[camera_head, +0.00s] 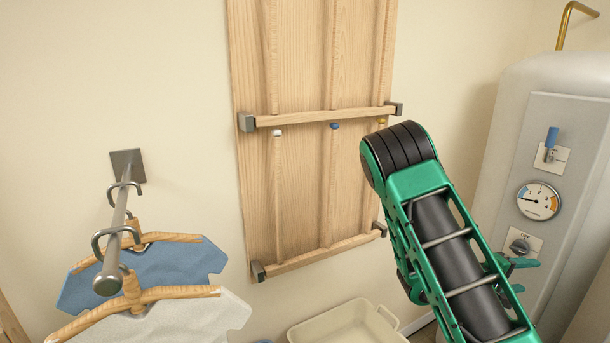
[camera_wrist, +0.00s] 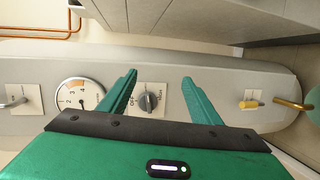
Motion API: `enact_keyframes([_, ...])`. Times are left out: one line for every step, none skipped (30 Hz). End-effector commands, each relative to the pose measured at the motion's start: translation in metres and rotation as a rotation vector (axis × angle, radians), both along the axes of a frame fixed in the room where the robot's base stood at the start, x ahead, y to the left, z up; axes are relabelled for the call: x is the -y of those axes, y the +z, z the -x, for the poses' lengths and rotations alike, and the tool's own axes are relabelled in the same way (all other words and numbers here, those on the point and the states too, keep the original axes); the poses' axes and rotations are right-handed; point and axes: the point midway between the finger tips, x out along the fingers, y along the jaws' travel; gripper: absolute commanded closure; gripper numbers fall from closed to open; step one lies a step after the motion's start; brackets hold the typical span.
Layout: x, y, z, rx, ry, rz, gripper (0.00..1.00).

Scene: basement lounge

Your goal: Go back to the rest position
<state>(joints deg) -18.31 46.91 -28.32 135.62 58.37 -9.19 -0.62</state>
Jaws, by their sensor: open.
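My gripper (camera_wrist: 160,75) is open and empty, with its two green fingers spread apart in the wrist view. The dark round knob (camera_wrist: 149,101) on the grey tank shows between the fingers, nearer the left one. Whether a finger touches it I cannot tell. In the head view the green fingers of my gripper (camera_head: 524,264) show just below the knob (camera_head: 520,245), and my arm hides the rest of the gripper. My arm reaches up from the lower right and bends in front of the wall.
The tank (camera_head: 520,90) carries a gauge (camera_head: 538,201) and a blue lever (camera_head: 552,138). A wooden rack panel (camera_head: 255,70) hangs on the wall left of my arm. A rail (camera_head: 118,225) with hangers juts out at left. A cream basin (camera_head: 340,325) sits below.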

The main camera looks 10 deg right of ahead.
Motion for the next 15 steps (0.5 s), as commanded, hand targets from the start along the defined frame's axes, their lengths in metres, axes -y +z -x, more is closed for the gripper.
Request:
enact_keyframes([0.003, 0.002, 0.014, 0.033, -0.053, -0.052, 0.42])
enact_keyframes([0.004, 0.002, 0.022, 0.048, -0.084, -0.083, 0.42])
enact_keyframes([0.004, 0.001, 0.033, 0.067, -0.122, -0.123, 0.42])
enact_keyframes([0.003, 0.0, 0.04, 0.081, -0.151, -0.154, 0.42])
enact_keyframes([0.003, 0.0, 0.047, 0.096, -0.177, -0.184, 0.42])
enact_keyframes([0.001, -0.001, 0.057, 0.113, -0.215, -0.225, 0.42])
enact_keyframes([-0.001, -0.001, 0.064, 0.126, -0.239, -0.257, 0.42])
enact_keyframes([-0.003, -0.002, 0.071, 0.137, -0.265, -0.288, 0.42])
enact_keyframes([-0.006, -0.003, 0.08, 0.153, -0.298, -0.33, 0.42])
enact_keyframes([-0.009, -0.003, 0.086, 0.164, -0.321, -0.36, 0.42])
enact_keyframes([-0.012, -0.003, 0.092, 0.176, -0.343, -0.392, 0.42])
enact_keyframes([-0.017, -0.003, 0.099, 0.19, -0.372, -0.433, 0.42])
enact_keyframes([-0.021, -0.003, 0.105, 0.199, -0.391, -0.464, 0.42])
enact_keyframes([-0.026, -0.003, 0.111, 0.208, -0.412, -0.496, 0.42])
enact_keyframes([-0.031, -0.003, 0.118, 0.22, -0.437, -0.537, 0.42])
